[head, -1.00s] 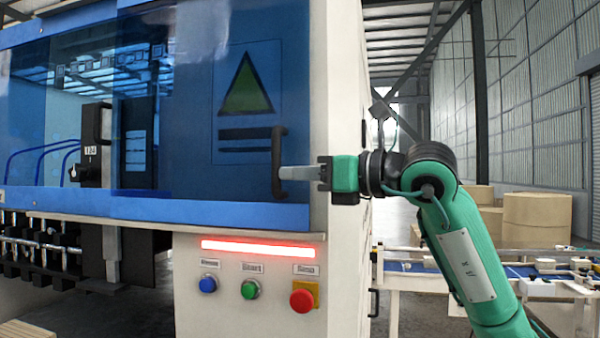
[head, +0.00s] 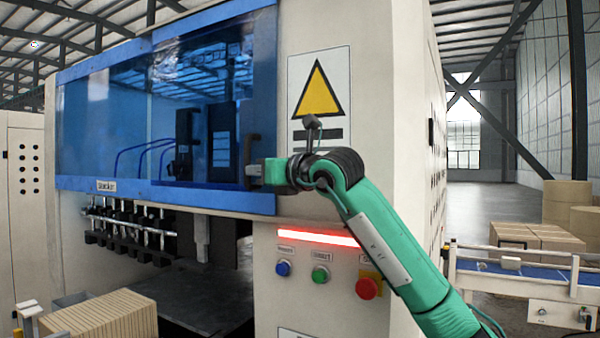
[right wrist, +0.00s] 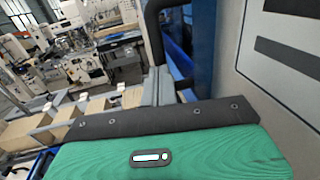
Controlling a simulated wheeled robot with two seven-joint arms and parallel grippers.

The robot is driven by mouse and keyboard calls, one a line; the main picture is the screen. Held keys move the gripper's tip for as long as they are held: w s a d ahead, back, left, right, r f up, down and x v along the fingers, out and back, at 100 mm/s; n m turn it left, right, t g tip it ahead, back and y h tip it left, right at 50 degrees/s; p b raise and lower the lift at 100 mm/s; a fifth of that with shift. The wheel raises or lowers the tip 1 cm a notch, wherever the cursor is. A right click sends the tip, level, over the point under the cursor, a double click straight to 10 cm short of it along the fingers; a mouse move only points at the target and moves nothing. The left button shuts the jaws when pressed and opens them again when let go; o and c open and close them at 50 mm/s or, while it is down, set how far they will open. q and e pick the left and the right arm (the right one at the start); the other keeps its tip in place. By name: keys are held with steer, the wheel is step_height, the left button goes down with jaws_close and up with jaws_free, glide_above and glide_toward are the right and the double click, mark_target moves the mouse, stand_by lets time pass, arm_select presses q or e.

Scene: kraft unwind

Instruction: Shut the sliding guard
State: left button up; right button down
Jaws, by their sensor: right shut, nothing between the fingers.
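The sliding guard (head: 215,105) is a blue see-through panel in a blue frame on the front of the white machine. Its dark upright handle (head: 249,150) is near the panel's right edge. My right gripper (head: 256,171) reaches in from the right, its fingertips at the handle's lower part. In the right wrist view the grey fingers (right wrist: 160,88) are together, right beside the black handle (right wrist: 155,32). They look close against it, but I cannot tell whether they touch. My left gripper is not in view.
A yellow warning sign (head: 319,92) is uncovered right of the guard. Below are a red light bar (head: 318,237) and blue, green and red buttons (head: 367,288). A conveyor (head: 525,275) with cartons stands at right. A slatted stack (head: 100,320) is at lower left.

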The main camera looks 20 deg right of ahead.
mark_target(231, 168)
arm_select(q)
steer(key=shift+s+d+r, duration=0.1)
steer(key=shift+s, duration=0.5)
arm_select(e)
steer(key=x, duration=0.5)
steer(key=a+x, duration=0.1)
steer(key=x, duration=0.1)
steer(key=shift+s+a+r, duration=0.15)
steer(key=shift+s+a, duration=0.05)
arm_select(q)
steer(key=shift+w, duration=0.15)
